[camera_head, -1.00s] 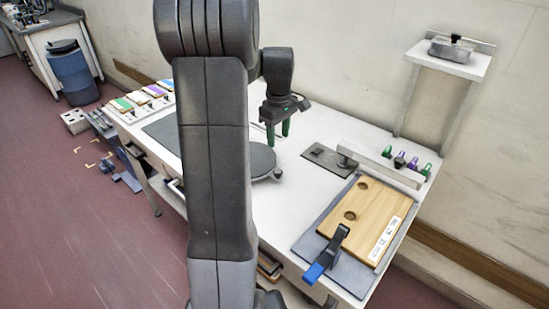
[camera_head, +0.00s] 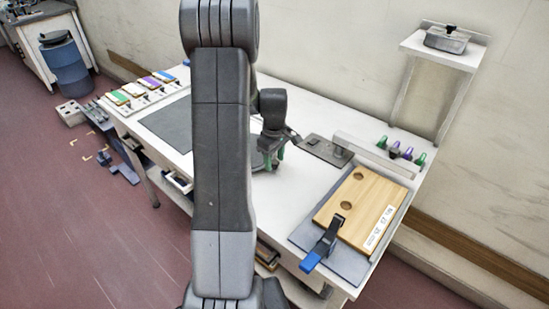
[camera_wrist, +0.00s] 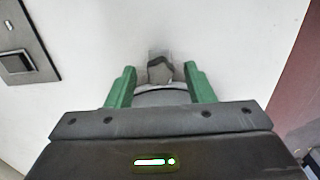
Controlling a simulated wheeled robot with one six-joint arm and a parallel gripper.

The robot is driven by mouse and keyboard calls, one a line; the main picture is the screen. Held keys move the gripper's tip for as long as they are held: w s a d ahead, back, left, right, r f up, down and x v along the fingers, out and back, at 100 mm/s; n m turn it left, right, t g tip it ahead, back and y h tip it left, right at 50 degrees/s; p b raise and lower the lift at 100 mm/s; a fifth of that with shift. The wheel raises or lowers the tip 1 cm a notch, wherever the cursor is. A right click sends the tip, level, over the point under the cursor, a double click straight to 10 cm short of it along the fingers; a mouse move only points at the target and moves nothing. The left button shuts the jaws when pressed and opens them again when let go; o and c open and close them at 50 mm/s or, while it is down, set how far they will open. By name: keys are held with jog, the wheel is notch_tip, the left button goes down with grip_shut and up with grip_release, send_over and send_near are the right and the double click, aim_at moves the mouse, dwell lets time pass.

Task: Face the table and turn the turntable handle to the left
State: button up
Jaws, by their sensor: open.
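The turntable, a dark round disc (camera_head: 257,162), lies on the white table and is mostly hidden behind my arm in the head view. Its grey rim also shows between the fingers in the wrist view (camera_wrist: 161,98). A grey faceted knob (camera_wrist: 160,70), which looks like the turntable handle, stands out from that rim on a small light plate. My gripper (camera_head: 272,165) points down at the disc's right edge. In the wrist view my gripper (camera_wrist: 160,78) is open, with one green finger on each side of the knob and visible gaps between.
A wooden board (camera_head: 358,204) with two holes lies under a blue-handled clamp (camera_head: 322,244) at front right. A dark plate (camera_head: 326,150) lies right of my gripper. A dark mat (camera_head: 168,125) lies left.

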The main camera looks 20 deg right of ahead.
grip_shut()
jog(key=shift+d, duration=0.15)
